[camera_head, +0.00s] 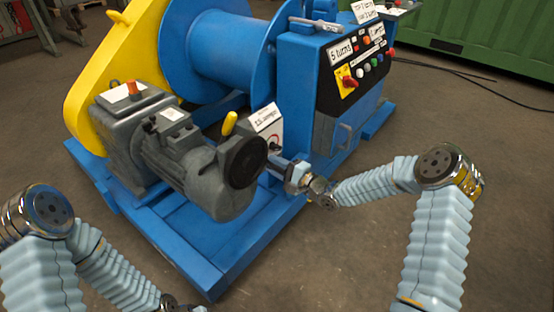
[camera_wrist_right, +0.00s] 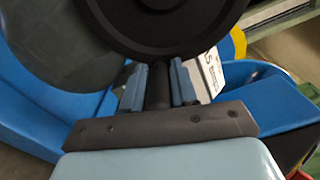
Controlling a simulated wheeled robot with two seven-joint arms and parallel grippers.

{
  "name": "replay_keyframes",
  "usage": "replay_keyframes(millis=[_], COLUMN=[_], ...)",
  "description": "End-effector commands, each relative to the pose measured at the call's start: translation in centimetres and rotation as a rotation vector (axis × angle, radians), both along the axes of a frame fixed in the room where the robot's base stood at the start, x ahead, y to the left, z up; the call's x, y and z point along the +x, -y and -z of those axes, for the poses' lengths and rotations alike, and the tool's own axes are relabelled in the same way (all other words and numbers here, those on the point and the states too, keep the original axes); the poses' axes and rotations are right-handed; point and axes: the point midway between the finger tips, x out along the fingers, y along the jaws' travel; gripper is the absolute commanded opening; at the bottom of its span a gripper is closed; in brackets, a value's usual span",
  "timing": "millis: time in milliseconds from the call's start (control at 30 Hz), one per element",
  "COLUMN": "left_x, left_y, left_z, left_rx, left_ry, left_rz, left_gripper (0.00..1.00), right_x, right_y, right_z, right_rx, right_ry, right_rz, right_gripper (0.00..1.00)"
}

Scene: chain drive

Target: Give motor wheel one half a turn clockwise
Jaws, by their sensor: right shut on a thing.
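The motor wheel is a black disc (camera_head: 243,160) on the end of the grey motor (camera_head: 180,150). In the right wrist view the wheel (camera_wrist_right: 160,25) fills the top, with a dark stem or handle (camera_wrist_right: 159,88) coming down from it. My right gripper (camera_head: 272,166) is at the wheel's right edge. In the wrist view its two blue fingers (camera_wrist_right: 159,82) are shut on that handle, one on each side. My left gripper (camera_head: 178,306) is at the bottom edge, largely cut off, away from the wheel. Its jaws do not show clearly.
A blue winch drum (camera_head: 225,50) and yellow chain guard (camera_head: 110,60) stand behind the motor on a blue base frame (camera_head: 225,250). A yellow lever (camera_head: 229,123) and a small labelled box (camera_head: 266,125) are close to the wheel. A control panel (camera_head: 355,70) is at right.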

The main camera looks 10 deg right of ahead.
Motion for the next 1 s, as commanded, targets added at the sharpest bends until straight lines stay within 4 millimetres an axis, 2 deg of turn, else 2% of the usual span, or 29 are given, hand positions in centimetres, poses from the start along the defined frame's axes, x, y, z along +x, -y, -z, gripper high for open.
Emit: replay_keyframes(millis=[433,1000], left_x=[0.0,0.2], left_y=[-0.1,-0.6], left_z=[1.3,3.0], left_rx=[0.001,0.010], left_ry=[0.000,0.004], left_rz=[-0.002,-0.012], left_gripper=[0.00,0.00], right_x=[-1.5,-3.7], right_y=[-1.7,-4.7], right_z=[3.1,4.6], right_rx=[0.335,0.714], right_ry=[-0.263,-0.558], right_rz=[0.002,0.000], right_gripper=[0.00,0.00])
